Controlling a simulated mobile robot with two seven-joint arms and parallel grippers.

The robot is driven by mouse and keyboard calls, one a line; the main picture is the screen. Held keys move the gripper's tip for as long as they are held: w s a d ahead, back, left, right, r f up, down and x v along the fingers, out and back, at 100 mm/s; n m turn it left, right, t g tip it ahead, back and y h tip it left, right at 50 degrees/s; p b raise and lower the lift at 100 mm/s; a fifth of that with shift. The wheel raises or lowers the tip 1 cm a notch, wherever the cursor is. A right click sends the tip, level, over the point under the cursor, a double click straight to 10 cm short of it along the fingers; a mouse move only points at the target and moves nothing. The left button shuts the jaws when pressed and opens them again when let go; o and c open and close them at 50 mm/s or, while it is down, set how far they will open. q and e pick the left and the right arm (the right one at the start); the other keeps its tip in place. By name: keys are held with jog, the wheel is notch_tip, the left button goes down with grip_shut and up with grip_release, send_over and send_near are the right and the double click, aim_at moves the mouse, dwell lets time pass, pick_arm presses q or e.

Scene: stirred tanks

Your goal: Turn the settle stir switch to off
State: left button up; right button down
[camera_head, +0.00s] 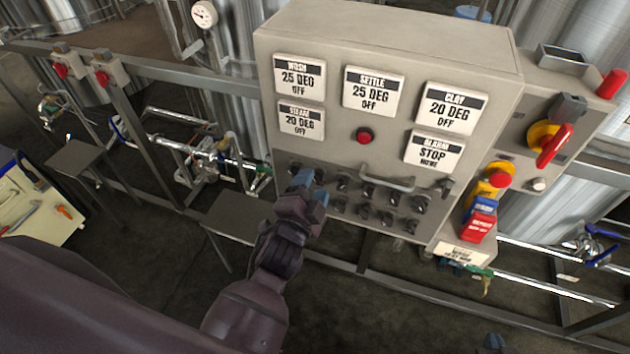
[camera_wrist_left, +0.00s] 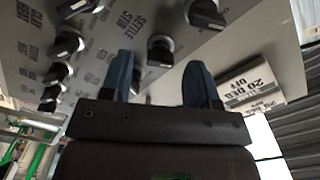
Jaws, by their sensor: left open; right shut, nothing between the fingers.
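The grey control panel (camera_head: 300,160) carries rows of black rotary switches along its lower part. My left gripper (camera_head: 312,191) is in front of the left part of these rows and hides some of them. In the left wrist view my left gripper (camera_wrist_left: 160,80) is open, with a black knob (camera_wrist_left: 160,52) showing between and just beyond its fingertips. A label reading SETTLE STIR (camera_wrist_left: 130,22) is beside this knob; I cannot tell for sure which knob it names. The settle display (camera_head: 373,88) reads 25 DEG OFF.
A metal handle bar (camera_head: 388,183) sticks out among the switches. A red emergency button (camera_head: 498,180) and a red-yellow rotary switch (camera_head: 552,147) are at the right. A small shelf (camera_head: 235,215) and pipes lie left of the panel. More knobs surround my left fingertips.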

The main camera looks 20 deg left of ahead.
pick_arm(q)
jog(key=s, duration=0.9)
jog(key=shift+a+b, duration=0.15)
jog(key=shift+b, duration=0.15)
jog(key=s+a+f+n+g, duration=0.3)
jog(key=a+f+n, duration=0.2)
jog(key=a+f, duration=0.1)
jog(key=s+a+f+n+g, duration=0.3)
jog(key=a+f+n, duration=0.3)
jog(key=f, duration=0.3)
jog(key=shift+s+a+y, duration=0.35)
jog(key=shift+s+y, duration=0.05)
jog(key=shift+s, duration=0.3)
